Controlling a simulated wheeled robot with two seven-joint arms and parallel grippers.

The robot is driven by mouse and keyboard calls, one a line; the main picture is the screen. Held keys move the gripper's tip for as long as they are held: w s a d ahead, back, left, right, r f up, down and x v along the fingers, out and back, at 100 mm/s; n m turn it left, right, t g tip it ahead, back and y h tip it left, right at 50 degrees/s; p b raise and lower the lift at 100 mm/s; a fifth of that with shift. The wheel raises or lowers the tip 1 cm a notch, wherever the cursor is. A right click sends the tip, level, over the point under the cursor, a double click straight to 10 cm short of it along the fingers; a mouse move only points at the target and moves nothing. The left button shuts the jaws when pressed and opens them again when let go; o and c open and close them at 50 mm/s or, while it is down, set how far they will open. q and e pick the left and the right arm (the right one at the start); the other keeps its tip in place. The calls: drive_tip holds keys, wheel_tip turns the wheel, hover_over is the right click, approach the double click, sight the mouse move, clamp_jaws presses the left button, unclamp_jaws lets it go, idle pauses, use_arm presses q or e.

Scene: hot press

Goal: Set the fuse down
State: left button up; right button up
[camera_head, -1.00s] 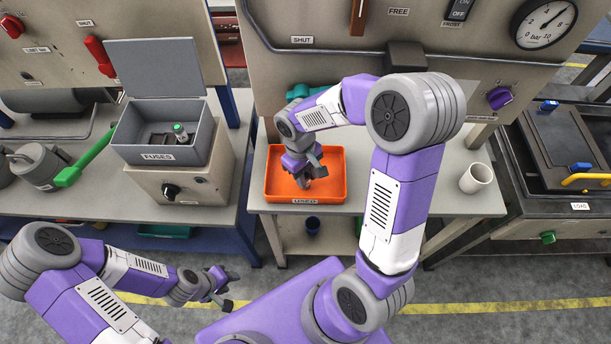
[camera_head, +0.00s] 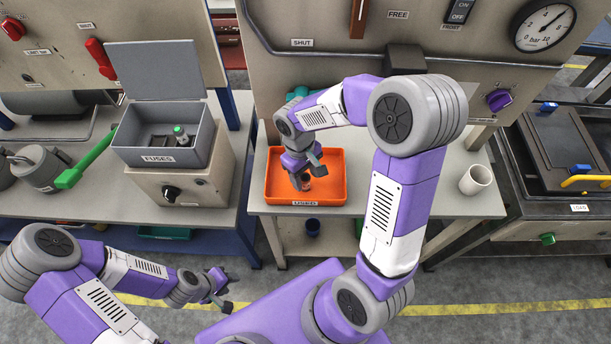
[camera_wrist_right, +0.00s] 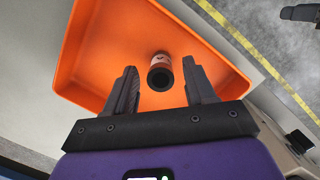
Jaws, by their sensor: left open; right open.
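My left gripper (camera_head: 222,292) is open and empty, low in front of the left bench.
A grey open-lidded box labelled FUSES (camera_head: 160,146) holds a green-topped fuse (camera_head: 181,133) on the left bench. A white cup (camera_head: 476,180) stands right of the tray. The press panel (camera_head: 440,75) rises behind. Bench top between tray and cup lies partly behind my right arm.

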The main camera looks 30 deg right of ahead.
wheel_tip(320, 180, up, 11)
drive_tip(key=w+p, duration=0.1)
drive_tip(key=p, duration=0.1)
drive_tip(key=shift+w+a, duration=0.2)
drive_tip(key=shift+w, duration=0.1)
